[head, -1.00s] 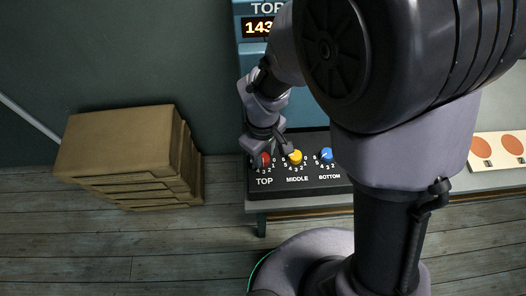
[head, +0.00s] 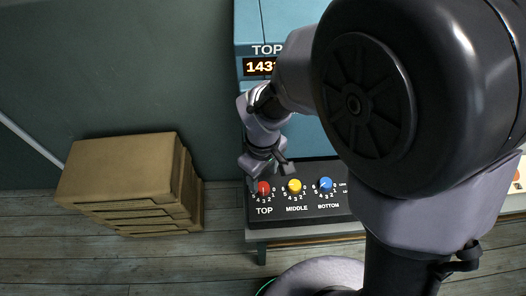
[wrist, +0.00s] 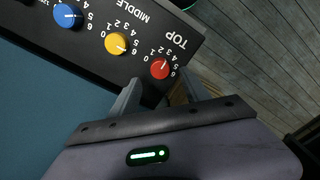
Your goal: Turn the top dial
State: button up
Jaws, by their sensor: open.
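The top dial is a red knob (head: 264,188) at the left end of the black control panel (head: 292,221), above the label TOP. In the wrist view the red dial (wrist: 159,68) lies just beyond my fingertips, between their lines, with numbers around it. My gripper (head: 267,173) is open and empty, close behind the red dial in the head view. In the wrist view its two fingers (wrist: 161,92) are spread apart and appear clear of the knob. The dial's exact setting is too small to read surely.
A yellow dial (head: 294,186) marked MIDDLE and a blue dial (head: 326,184) marked BOTTOM sit right of the red one. A lit display (head: 259,67) under TOP is partly hidden by my arm. A stack of brown boxes (head: 118,166) stands on the floor at left.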

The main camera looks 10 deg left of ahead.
aim_at(264, 186)
notch_tip(264, 186, up, 13)
jog(key=p, duration=0.4)
jog(key=shift+f, duration=0.2)
jog(key=shift+d, duration=0.1)
jog(key=s+d+r+m+t+y+b, duration=0.1)
jog(key=s+d+r+m+t+b, duration=0.1)
jog(key=d+m, duration=0.6)
jog(key=s+d+r+m+t+y+b, duration=0.1)
jog(key=s+d+r+m+t+b, duration=0.1)
jog(key=s+d+m+b, duration=0.3)
jog(key=d+m+t+b, duration=0.1)
jog(key=d+m, duration=0.2)
jog(key=shift+s+r+t, duration=0.15)
jog(key=shift+s+t, duration=0.25)
